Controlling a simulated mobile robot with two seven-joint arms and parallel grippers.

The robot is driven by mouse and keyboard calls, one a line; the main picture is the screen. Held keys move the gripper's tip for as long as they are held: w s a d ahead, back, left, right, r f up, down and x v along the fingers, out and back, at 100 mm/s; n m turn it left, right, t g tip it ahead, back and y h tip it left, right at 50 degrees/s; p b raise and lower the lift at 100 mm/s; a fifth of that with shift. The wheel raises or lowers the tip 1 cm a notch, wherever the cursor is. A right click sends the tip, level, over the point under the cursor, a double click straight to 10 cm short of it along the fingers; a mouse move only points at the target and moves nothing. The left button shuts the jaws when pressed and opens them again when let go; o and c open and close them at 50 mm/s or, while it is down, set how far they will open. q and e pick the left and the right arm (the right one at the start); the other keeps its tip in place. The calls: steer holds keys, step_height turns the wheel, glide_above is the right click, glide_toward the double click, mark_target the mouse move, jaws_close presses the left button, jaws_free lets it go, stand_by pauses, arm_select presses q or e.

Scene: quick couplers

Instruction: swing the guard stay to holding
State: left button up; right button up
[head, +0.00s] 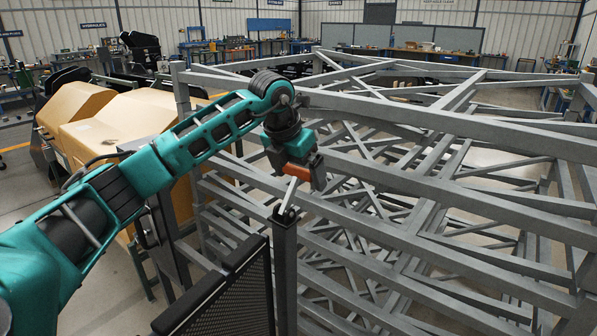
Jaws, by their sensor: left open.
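The guard stay appears to be a short pale bar (289,194) at the top of a grey post (285,262). It stands tilted a little to the right, with its foot at a dark bracket (285,215). My left gripper (303,174), with an orange part at its end, is just above the bar and points down. Its jaws are open; the bar's upper end is at or behind them. I cannot tell whether they touch it. A dark mesh guard panel (232,292) stands left of the post. My right gripper is not in view.
A large grey steel frame of crossing beams (420,185) fills the right side, close behind the post and gripper. A tan machine with buckets (110,125) stands at the left behind my arm. Workbenches (425,55) line the far wall.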

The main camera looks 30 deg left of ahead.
arm_select(q)
steer(key=c, duration=1.4)
